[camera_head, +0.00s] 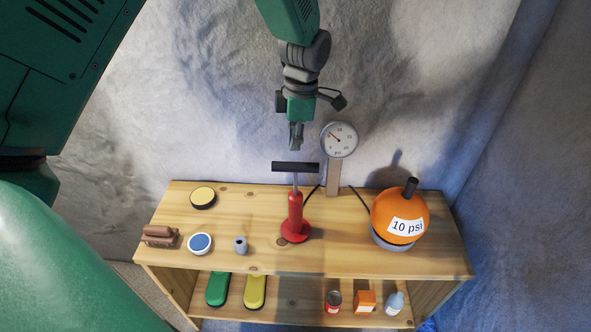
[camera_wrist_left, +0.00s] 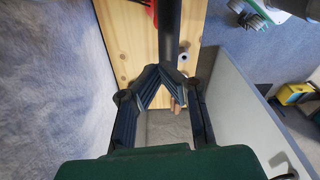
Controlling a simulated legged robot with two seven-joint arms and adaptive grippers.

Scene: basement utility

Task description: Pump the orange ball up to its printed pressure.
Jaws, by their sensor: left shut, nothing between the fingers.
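The orange ball (camera_head: 399,214) sits on a grey ring at the right of the wooden bench top, labelled "10 psi", with a black piece on top. The red pump (camera_head: 295,215) stands upright mid-bench, its black T-handle (camera_head: 296,167) raised on the rod. A round gauge (camera_head: 339,140) stands on a post behind; its red needle points upper left, value too small to read. My left gripper (camera_head: 296,146) is shut and empty, just above the handle in the picture. The left wrist view shows the handle (camera_wrist_left: 169,30) past the closed fingertips (camera_wrist_left: 158,72); contact is unclear.
A yellow-topped disc (camera_head: 203,198), a blue-topped disc (camera_head: 200,243), a brown item (camera_head: 160,236) and a grey cylinder (camera_head: 240,244) stand left on the bench. The shelf below holds several small items. Dark hoses run behind the pump. A wall is behind.

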